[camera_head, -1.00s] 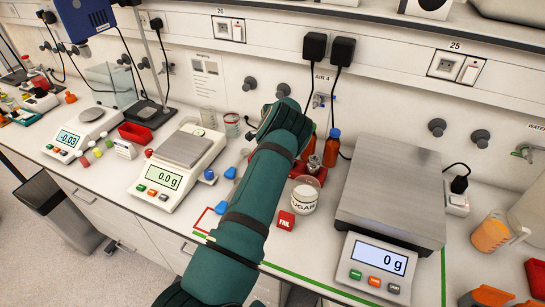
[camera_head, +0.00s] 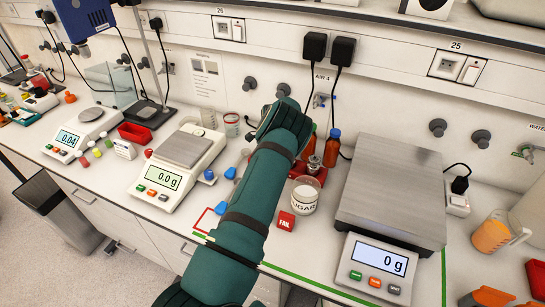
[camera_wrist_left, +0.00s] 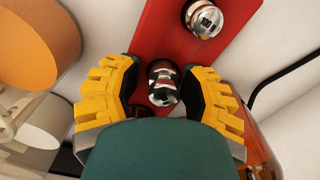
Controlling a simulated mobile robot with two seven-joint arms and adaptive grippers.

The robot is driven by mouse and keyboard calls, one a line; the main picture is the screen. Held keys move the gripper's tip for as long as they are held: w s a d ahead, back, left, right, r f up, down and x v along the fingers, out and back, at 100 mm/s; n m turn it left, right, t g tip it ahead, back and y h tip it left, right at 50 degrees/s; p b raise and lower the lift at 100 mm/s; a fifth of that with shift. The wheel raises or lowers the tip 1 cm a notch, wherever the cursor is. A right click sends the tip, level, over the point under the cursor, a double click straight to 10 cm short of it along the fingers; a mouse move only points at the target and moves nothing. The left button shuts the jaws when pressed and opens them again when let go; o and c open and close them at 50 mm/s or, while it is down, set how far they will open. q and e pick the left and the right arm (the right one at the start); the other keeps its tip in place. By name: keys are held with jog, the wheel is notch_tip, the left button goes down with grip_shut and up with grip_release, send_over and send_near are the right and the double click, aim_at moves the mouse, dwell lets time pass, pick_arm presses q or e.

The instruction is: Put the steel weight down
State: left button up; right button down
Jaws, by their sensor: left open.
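My left gripper (camera_wrist_left: 163,76) is open in the left wrist view, with one yellow-padded finger on each side of a steel weight (camera_wrist_left: 163,88). This shiny weight is on the red tray (camera_wrist_left: 163,30), and I cannot tell whether a finger touches it. A second steel weight (camera_wrist_left: 205,18) is farther up the same tray. In the head view my green left arm hides the fingers and part of the red tray (camera_head: 322,177). A steel weight (camera_head: 313,164) shows just right of the arm; I cannot tell which one. My right gripper is not in view.
A sugar jar (camera_head: 304,196) and a red FAIL block (camera_head: 286,221) stand close right of my arm. Brown bottles (camera_head: 332,147) stand behind the tray. A large scale (camera_head: 390,195) reading 0 g is to the right; a smaller scale (camera_head: 182,160) reading 0.0 g is left.

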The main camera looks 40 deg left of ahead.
pick_arm(q)
notch_tip(320, 180, up, 12)
jog(key=shift+w, duration=0.15)
jog(key=shift+f, duration=0.1)
dwell(0.6)
